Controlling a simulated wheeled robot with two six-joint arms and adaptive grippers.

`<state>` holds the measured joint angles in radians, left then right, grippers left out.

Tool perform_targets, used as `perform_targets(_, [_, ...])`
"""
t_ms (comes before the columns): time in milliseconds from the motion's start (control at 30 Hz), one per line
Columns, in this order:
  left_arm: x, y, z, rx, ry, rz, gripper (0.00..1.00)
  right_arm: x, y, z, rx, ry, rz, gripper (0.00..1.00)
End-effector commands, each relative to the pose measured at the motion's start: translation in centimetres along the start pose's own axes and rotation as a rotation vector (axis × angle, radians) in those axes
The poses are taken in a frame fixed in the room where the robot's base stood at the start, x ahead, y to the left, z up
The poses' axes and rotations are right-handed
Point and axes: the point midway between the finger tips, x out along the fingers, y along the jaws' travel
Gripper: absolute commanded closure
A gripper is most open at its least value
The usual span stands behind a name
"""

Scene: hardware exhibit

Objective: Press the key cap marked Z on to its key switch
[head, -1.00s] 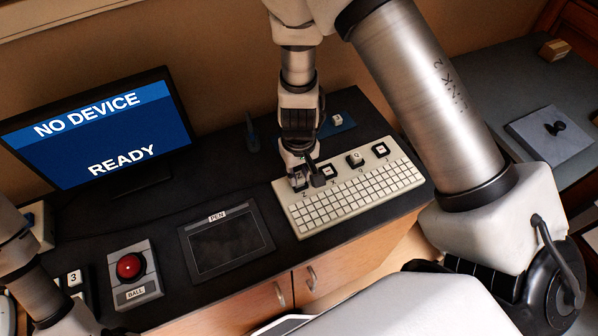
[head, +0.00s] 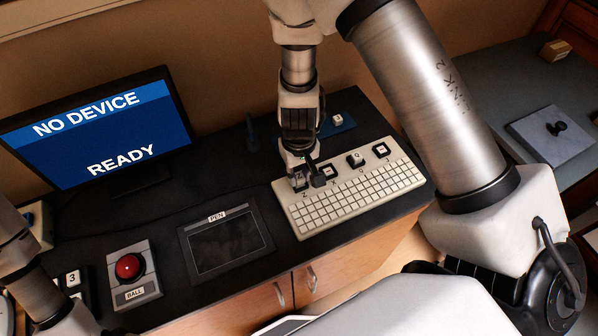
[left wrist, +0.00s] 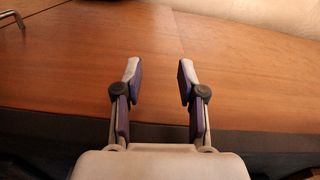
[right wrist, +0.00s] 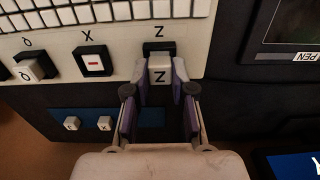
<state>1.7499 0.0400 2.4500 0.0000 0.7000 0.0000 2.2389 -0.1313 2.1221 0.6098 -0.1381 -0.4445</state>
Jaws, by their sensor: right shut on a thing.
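The key cap marked Z (right wrist: 160,72) is white and sits between the fingertips of my right gripper (right wrist: 161,78), which is shut on it. The black key switch under the printed Z (right wrist: 159,47) shows just beyond the cap, which hides part of it. I cannot tell whether cap and switch touch. In the head view my right gripper (head: 308,177) is at the left end of the keyboard's (head: 360,197) upper row and covers the Z position. My left gripper (left wrist: 159,80) is open and empty, facing a wooden cabinet front (left wrist: 230,60).
Beside Z is the X switch (right wrist: 94,60), bare with a red bar. Further along, a white cap (right wrist: 30,70) sits on a switch. A blue tray (right wrist: 90,122) holds two small caps. A pen tablet (head: 225,240), red ball device (head: 130,267) and monitor (head: 100,125) stand left.

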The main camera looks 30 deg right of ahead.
Motion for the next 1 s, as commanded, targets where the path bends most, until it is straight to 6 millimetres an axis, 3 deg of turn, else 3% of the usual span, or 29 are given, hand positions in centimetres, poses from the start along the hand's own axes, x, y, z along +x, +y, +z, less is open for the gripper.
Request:
perform_targets(767, [0.83,-0.01,0.00,0.000,0.000,0.000,0.60,0.73,0.00,0.00,0.000,0.000,0.000,0.87])
perform_targets(867, [0.83,0.00,0.00,0.000,0.000,0.000,0.60,0.73,0.00,0.00,0.000,0.000,0.000,0.52])
perform_targets(900, [0.83,-0.01,0.00,0.000,0.000,0.000,0.60,0.73,0.00,0.00,0.000,0.000,0.000,0.47])
perform_targets(1000, [0.83,-0.01,0.00,0.000,0.000,0.000,0.60,0.73,0.00,0.00,0.000,0.000,0.000,0.47])
